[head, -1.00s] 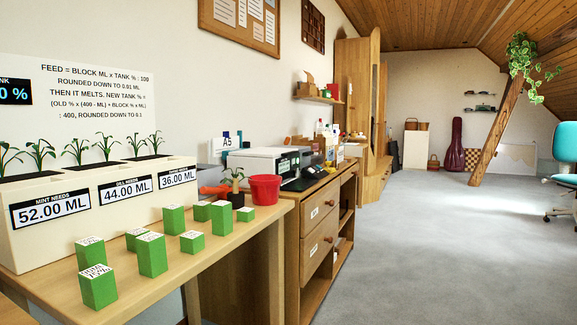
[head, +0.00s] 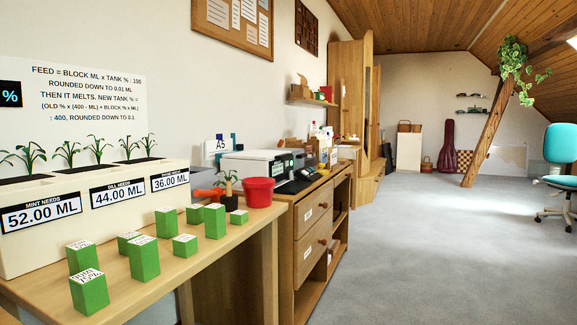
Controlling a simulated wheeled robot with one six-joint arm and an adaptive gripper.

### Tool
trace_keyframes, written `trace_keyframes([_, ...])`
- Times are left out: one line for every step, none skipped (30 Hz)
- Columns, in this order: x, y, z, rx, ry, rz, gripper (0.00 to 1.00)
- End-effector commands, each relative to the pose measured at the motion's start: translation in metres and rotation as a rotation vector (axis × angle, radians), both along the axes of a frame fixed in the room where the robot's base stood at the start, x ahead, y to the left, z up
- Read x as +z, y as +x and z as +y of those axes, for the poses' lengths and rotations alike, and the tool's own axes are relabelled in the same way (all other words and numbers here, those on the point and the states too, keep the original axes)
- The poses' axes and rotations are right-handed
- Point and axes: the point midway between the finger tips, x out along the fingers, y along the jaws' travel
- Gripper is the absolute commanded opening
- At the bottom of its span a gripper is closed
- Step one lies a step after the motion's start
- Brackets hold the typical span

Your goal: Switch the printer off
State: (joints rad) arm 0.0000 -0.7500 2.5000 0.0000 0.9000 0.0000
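A white and dark boxy machine (head: 262,164), which looks like the printer, stands on the wooden cabinet against the left wall, beyond the red pot. Its front shows a dark panel (head: 288,163), too small to read. I cannot make out a power switch or whether it is on. A sign marked A5 (head: 217,146) is behind it to the left. My gripper is not in view.
A wooden table (head: 190,268) at the near left holds several green blocks (head: 143,258), a white planter (head: 90,235) and a red pot (head: 259,191). The wooden cabinet (head: 312,245) stands beyond it. The grey floor (head: 430,250) to the right is clear up to a teal chair (head: 560,150).

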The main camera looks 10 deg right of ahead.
Motion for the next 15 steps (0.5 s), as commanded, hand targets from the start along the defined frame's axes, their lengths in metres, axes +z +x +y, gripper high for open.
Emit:
trace_keyframes([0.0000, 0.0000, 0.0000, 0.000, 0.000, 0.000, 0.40])
trace_keyframes([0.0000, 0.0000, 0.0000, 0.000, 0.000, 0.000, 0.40])
trace_keyframes([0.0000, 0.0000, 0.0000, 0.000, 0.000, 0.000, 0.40])
trace_keyframes([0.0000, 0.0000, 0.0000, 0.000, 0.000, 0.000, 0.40])
trace_keyframes([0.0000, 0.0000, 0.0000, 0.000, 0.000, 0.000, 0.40])
trace_keyframes([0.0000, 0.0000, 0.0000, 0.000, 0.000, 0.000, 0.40])
trace_keyframes([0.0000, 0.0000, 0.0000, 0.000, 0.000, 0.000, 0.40])
trace_keyframes([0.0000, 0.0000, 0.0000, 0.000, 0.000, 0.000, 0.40])
trace_keyframes([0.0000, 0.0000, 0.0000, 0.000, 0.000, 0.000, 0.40])
trace_keyframes([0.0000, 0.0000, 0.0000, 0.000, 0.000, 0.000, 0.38])
trace_keyframes([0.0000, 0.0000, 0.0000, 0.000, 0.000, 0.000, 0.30])
trace_keyframes([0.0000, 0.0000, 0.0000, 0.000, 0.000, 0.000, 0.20])
trace_keyframes([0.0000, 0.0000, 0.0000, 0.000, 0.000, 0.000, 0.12])
trace_keyframes([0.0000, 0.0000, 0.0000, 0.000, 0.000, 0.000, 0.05])
trace_keyframes([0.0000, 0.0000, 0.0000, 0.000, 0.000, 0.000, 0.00])
